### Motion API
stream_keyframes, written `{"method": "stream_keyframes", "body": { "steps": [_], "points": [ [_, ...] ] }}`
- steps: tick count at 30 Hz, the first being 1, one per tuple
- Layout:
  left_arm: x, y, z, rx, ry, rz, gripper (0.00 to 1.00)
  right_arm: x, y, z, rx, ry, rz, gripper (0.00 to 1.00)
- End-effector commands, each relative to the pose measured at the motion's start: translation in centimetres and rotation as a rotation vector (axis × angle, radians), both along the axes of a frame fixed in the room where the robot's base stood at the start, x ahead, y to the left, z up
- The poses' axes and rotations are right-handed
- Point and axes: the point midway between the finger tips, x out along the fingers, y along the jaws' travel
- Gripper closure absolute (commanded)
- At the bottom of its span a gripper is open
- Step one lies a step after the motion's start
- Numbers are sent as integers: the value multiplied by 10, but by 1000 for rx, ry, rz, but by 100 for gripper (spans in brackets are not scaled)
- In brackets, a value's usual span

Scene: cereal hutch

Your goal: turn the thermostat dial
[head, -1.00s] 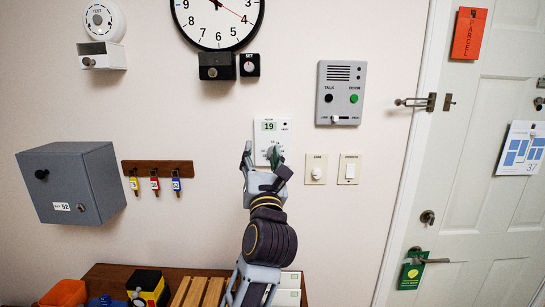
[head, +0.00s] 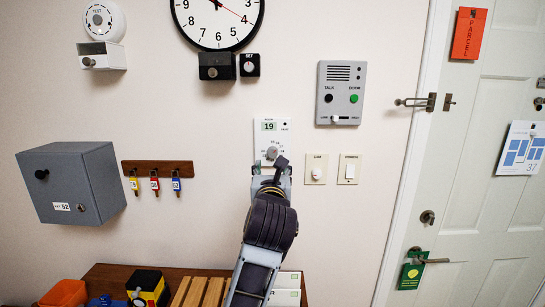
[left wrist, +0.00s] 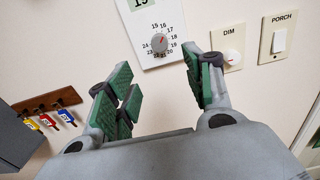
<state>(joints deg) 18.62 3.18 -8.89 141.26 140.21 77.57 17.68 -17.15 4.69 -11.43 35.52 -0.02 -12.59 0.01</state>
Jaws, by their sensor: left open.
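The white thermostat plate (head: 285,140) is on the wall below the clock, with a display reading 19. Its grey round dial (head: 272,153) shows just above my left gripper (head: 271,167). In the left wrist view the dial (left wrist: 159,42) has a red mark at its upper right and is ringed by numbers from about 15 to 24. There my left gripper (left wrist: 158,66) is open, with green-padded fingers spread wide. The dial appears between and beyond the fingertips, apparently untouched. The gripper is empty. My right gripper is not in view.
A DIM knob (head: 316,174) and a PORCH switch (head: 350,171) sit close to the right of the thermostat. An intercom panel (head: 341,92) is above them. Key hooks (head: 157,167) and a grey box (head: 73,183) are to the left.

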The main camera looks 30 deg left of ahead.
Motion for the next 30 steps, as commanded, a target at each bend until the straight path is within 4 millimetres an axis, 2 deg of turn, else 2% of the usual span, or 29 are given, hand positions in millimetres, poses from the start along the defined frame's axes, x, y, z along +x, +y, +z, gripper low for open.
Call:
{"method": "stream_keyframes", "body": {
  "steps": [11,30],
  "points": [
    [21,13,1,3,1,3,48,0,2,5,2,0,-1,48],
    [88,54,1,3,1,2,48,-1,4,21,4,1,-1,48]
  ]
}}
